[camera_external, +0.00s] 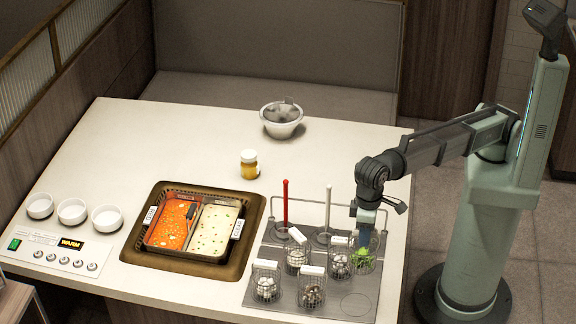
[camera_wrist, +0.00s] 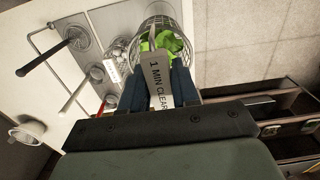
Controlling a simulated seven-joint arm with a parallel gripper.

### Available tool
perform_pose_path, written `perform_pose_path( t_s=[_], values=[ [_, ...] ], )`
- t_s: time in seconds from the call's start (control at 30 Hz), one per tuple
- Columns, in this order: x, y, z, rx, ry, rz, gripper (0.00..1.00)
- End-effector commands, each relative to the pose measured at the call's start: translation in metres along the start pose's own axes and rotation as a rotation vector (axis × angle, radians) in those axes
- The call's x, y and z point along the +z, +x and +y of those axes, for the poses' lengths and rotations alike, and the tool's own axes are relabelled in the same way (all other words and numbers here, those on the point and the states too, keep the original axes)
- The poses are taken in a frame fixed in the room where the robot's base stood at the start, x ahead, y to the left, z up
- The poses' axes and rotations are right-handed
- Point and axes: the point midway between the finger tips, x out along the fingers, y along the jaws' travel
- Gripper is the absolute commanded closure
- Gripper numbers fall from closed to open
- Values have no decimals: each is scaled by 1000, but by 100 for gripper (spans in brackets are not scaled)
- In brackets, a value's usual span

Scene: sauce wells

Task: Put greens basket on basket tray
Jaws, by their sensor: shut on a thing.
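The greens basket (camera_external: 362,262) is a wire basket with bright green leaves at the right rear of the grey basket tray (camera_external: 322,307). It also shows in the wrist view (camera_wrist: 176,44), with a label reading "1 MIN CLEAR" on its handle. My gripper (camera_external: 366,222) is above the basket, pointing down. In the wrist view its blue fingers (camera_wrist: 160,88) are shut on the labelled handle. I cannot tell whether the basket's bottom touches the tray. The fingers and handle partly hide the basket.
Several other wire baskets (camera_external: 312,293) crowd the tray, beside a red-handled tool (camera_external: 286,200) and a wire rail. An empty ring marking (camera_external: 355,304) is at the tray's front right. A two-part sauce well (camera_external: 192,228), a jar (camera_external: 249,165) and bowls stand left and behind.

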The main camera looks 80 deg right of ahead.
Motion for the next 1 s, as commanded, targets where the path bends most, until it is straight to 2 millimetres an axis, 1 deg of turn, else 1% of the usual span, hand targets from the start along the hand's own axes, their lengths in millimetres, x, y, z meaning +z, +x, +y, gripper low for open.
perform_pose_path(
  t_s=[0.03,0.4,0.57,0.67,0.9,1.0],
  values=[
    [1,10,1,2,0,-1,100],
    [0,64,1,2,0,-1,100],
    [0,76,1,1,0,-1,100],
    [0,87,1,1,0,-1,100],
    [1,124,1,2,0,-1,100],
    [0,134,1,1,0,-1,100]
  ],
)
